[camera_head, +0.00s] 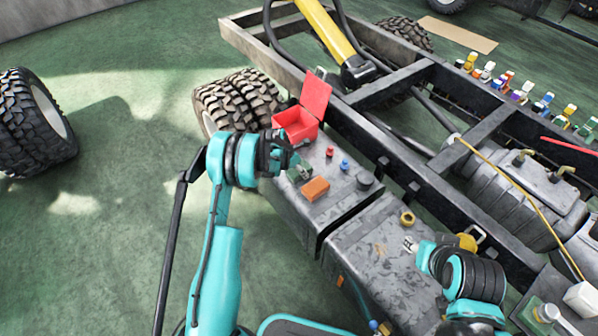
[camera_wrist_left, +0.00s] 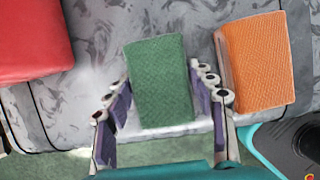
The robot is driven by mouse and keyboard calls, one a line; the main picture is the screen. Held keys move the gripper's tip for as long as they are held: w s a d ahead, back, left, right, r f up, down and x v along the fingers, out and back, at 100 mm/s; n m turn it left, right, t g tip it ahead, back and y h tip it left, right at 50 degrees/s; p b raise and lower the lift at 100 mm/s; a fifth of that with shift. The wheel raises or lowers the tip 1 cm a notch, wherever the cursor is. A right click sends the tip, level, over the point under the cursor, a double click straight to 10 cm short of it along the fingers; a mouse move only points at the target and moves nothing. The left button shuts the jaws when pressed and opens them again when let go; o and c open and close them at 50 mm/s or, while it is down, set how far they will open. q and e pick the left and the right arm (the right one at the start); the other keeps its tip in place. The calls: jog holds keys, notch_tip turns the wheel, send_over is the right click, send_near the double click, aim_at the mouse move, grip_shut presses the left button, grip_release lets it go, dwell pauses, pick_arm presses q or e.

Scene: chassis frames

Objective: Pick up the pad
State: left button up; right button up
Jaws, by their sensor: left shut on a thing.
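A green textured pad (camera_wrist_left: 160,80) lies between the two fingers of my left gripper (camera_wrist_left: 164,92) in the left wrist view, and the gripper is shut on it. In the head view my left gripper (camera_head: 290,162) is over the grey tank top, and the green pad (camera_head: 301,173) shows only partly beside its fingers. An orange pad (camera_wrist_left: 262,62) lies just right of the gripper in the wrist view; it also shows in the head view (camera_head: 315,189). My right gripper (camera_head: 432,254) is at the lower right of the head view; its fingers are too unclear to read.
An open red box (camera_head: 296,124) stands on the grey tank (camera_head: 300,217) near the tyre. The chassis rail (camera_head: 400,165) runs along the tank's right side.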

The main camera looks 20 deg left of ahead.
aim_at(303, 166)
pick_arm(q)
jog(key=shift+r+p, duration=0.3)
jog(key=shift+p, duration=0.15)
notch_tip(303, 166, up, 4)
jog(key=shift+r+p, duration=0.1)
jog(key=shift+p, duration=0.9)
jog(key=s+d+r+p, duration=0.3)
jog(key=d+r, duration=0.3)
jog(key=d, duration=0.5)
jog(key=shift+d+r, duration=0.15)
jog(key=shift+r, duration=0.2)
